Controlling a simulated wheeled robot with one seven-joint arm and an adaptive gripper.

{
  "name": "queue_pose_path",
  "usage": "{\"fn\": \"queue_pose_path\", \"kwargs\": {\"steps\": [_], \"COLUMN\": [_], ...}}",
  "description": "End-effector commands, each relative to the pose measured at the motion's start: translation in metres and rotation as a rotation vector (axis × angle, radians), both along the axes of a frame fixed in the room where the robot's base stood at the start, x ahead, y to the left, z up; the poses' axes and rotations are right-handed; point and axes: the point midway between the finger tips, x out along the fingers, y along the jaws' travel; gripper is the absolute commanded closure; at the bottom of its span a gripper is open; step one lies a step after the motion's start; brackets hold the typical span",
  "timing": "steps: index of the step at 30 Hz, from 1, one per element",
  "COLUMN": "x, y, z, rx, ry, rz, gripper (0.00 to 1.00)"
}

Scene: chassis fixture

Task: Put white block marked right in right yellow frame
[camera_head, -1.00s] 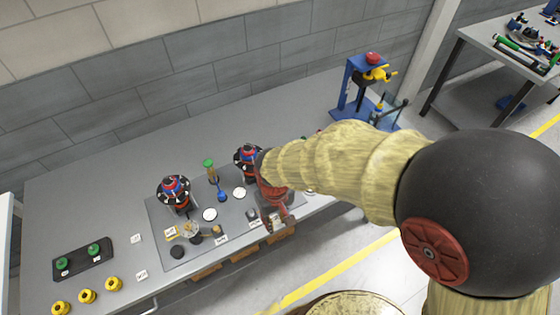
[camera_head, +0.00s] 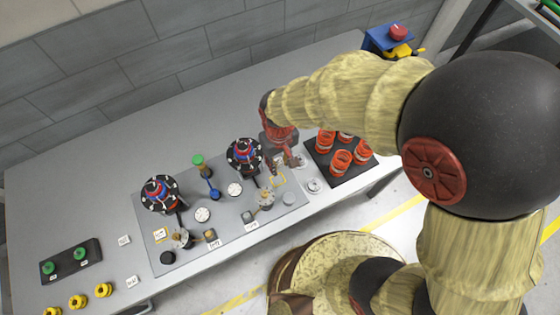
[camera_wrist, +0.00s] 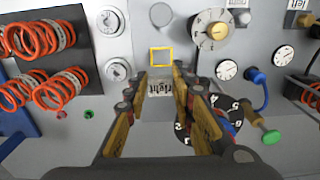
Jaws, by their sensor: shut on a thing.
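The white block marked "right" (camera_wrist: 158,88) is between the fingertips of my gripper (camera_wrist: 160,77) in the wrist view, its lettering facing the camera. My gripper is shut on it. The right yellow frame (camera_wrist: 161,56) is an empty square outline on the grey panel, just above the block in that view. In the head view my gripper (camera_head: 284,161) is over the panel's right part, beside the right yellow frame (camera_head: 278,181). The held block is hard to make out there. The gap between block and panel cannot be judged.
A black tray (camera_head: 340,165) of orange coils lies right of the panel. A black-and-red round fixture (camera_head: 244,156) stands left of my gripper. The left yellow frame (camera_head: 160,234) is farther left.

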Motion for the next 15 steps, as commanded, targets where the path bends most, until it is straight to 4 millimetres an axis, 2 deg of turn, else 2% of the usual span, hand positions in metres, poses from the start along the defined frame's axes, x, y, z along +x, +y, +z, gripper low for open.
{"fn": "queue_pose_path", "kwargs": {"steps": [1,9,15], "x": [-0.002,-0.001,-0.001], "y": [-0.001,-0.001,0.0], "z": [-0.012,-0.048,-0.06], "rx": [-0.003,-0.002,-0.001], "ry": [0.004,0.003,0.002], "rz": [0.0,0.0,0.0], "gripper": [0.92,0.92,0.92]}}
